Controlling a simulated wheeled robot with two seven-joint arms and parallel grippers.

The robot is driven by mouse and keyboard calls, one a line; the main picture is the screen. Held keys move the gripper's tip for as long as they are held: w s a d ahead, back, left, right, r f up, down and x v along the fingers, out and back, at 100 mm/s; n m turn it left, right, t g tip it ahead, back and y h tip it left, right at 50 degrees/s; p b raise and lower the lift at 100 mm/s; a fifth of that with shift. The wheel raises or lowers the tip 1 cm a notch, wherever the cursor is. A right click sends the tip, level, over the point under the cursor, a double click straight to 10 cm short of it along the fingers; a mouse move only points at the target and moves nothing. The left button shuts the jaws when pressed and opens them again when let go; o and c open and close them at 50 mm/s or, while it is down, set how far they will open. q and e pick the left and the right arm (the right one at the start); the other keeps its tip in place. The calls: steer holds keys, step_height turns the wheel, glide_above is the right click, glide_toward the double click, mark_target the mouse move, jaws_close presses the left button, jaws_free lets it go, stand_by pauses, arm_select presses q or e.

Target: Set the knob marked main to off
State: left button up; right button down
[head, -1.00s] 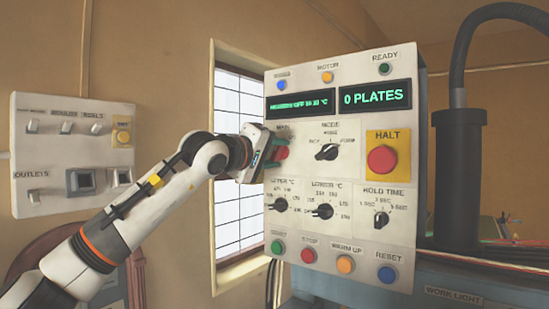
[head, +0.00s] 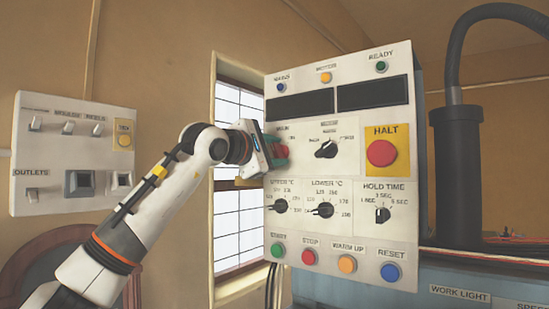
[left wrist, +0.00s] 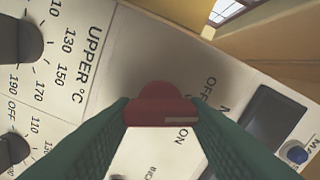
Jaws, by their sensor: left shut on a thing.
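The main knob is red and sits at the upper left of the white control panel (head: 345,242); in the head view it is mostly hidden by my gripper. In the left wrist view the red knob (left wrist: 160,112) lies between two green fingers, with "OFF" and "ON" printed to its right. A pale mark on its bar points right in that picture, between the two labels; I cannot tell its exact setting. My left gripper (head: 278,153) is shut on the knob. My right gripper is not in view.
Both panel displays (head: 372,93) are dark. The mode knob (head: 326,150) and the yellow-backed red halt button (head: 381,153) are to the right. Upper and lower temperature knobs sit below. A switch board (head: 72,155) hangs on the left wall.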

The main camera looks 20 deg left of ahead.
arm_select(q)
steer(key=shift+n+b, duration=0.3)
steer(key=shift+n, duration=0.8)
steer(key=o, duration=1)
